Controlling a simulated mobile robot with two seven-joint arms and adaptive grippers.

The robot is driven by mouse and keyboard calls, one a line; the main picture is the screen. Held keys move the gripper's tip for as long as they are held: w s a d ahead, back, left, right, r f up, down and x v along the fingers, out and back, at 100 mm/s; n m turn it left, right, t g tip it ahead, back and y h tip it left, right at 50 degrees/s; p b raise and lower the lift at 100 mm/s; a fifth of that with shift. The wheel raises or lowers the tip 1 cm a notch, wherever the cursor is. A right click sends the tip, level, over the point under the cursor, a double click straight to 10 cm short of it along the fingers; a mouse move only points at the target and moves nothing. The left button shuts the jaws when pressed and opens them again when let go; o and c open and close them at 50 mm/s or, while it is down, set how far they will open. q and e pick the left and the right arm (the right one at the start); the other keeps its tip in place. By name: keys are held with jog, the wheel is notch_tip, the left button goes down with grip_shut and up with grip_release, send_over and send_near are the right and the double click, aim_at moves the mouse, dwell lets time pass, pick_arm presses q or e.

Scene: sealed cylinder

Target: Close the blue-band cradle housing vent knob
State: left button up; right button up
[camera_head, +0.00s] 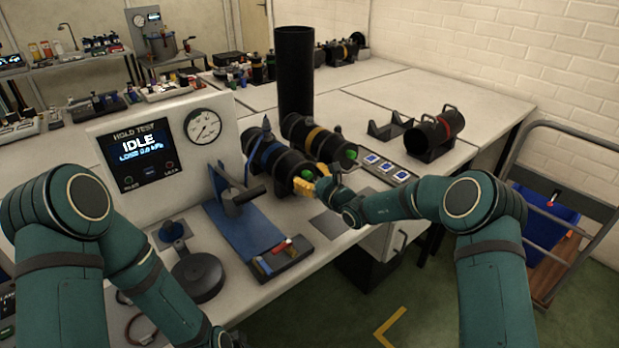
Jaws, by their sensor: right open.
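The blue-band cradle housing (268,155), a black cylinder with a blue band, lies in a cradle on the bench in the middle of the view. A green vent knob (307,174) shows on its near right end. My right gripper (310,186), with yellow fingers, is open at that end, right by the knob. Whether the fingers touch the knob cannot be told at this size. My left arm comes in from the left and runs down to the bottom edge, its gripper out of view.
A tall black tube (295,70) stands at the back. A hold-test panel (146,150) reading IDLE stands left. A blue press stand (240,215) and a tool tray (278,258) sit in front.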

grip_shut()
jog(key=shift+r+m+p, duration=0.15)
jog(key=shift+m+p, duration=0.3)
jog(key=shift+m, duration=0.35)
jog(key=shift+d+r+m+p, duration=0.1)
jog(key=shift+m+p, duration=0.65)
jog(key=shift+m, duration=0.45)
jog(key=shift+w+m+p, duration=0.1)
jog(key=shift+m+p, duration=0.7)
jog(key=shift+m, duration=0.6)
grip_release()
